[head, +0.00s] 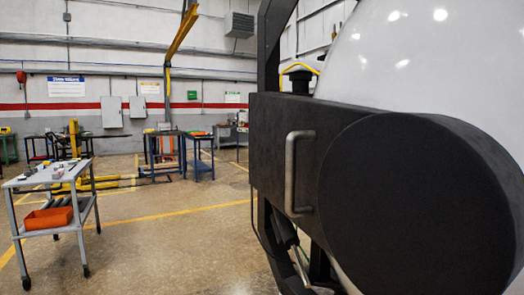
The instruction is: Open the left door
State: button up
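A large rounded white furnace shell or door (430,55) fills the upper right of the head view, very close. In front of it is a thick black bar (269,140) that ends in a big black round disc (415,210). A grey vertical bar handle (291,172) is fixed to the black bar, left of the disc. Nothing holds the handle. I cannot tell which part is the left door or where its edge runs. My gripper does not show.
A grey wheeled cart (60,179) with small parts and an orange bin (48,218) stands at left. Workbenches and a yellow crane (181,35) stand farther back. The floor (165,240) between the cart and the furnace is clear. Dark tubes (284,236) hang below the handle.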

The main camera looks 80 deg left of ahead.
aim_at(404, 162)
jog(key=z, duration=1.55)
jog(key=i, duration=0.7)
jog(key=u, duration=4.6)
jog(key=i, duration=0.5)
jog(key=z, duration=0.05)
